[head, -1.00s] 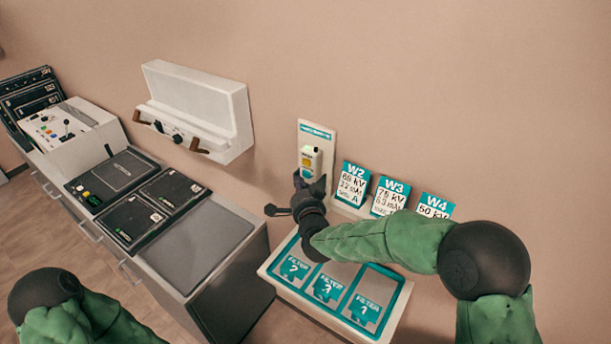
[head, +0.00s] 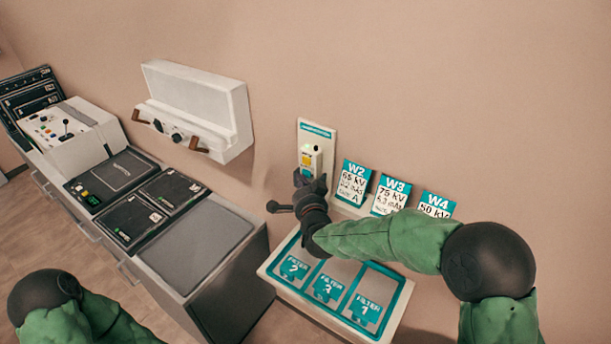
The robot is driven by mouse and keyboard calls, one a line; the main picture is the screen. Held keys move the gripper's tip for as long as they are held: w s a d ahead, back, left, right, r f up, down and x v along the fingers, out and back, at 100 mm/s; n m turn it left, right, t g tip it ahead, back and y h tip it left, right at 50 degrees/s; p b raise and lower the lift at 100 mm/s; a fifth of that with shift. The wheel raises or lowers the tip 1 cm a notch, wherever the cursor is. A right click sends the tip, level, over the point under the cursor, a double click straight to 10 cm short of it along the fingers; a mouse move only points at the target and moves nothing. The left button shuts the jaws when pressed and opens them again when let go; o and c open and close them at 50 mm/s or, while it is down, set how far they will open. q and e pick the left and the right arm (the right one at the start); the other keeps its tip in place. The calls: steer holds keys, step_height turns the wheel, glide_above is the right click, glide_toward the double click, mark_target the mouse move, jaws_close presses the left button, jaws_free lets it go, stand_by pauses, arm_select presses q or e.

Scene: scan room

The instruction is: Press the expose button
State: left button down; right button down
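A white hand switch (head: 308,158) with a yellow button and a small green light hangs on a pale wall plate (head: 318,133) with a teal label strip. My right gripper (head: 310,181) is at the lower end of the hand switch, touching or very close to it. Its fingers are dark and small here, so I cannot tell how far they are closed. The lower part of the switch is hidden behind the gripper. My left arm shows at the lower left, but its gripper is out of view.
Cards W2 (head: 353,182), W3 (head: 390,195) and W4 (head: 436,206) stand on the wall right of the switch. A filter tray (head: 268,268) lies below my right arm. A white wall unit (head: 198,108) with brown handles and a counter (head: 195,250) with a control console (head: 72,135) are left.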

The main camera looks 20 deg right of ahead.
steer(key=shift+w+d+b, duration=0.3)
steer(key=shift+d+b, duration=0.05)
steer(key=shift+b, duration=0.05)
stand_by(0.8)
steer(key=shift+s+a, duration=0.55)
steer(key=shift+a, duration=0.1)
stand_by(0.3)
steer(key=s+a, duration=0.1)
steer(key=a, duration=0.1)
steer(key=s+a, duration=0.2)
steer(key=shift+p, duration=0.4)
stand_by(1.5)
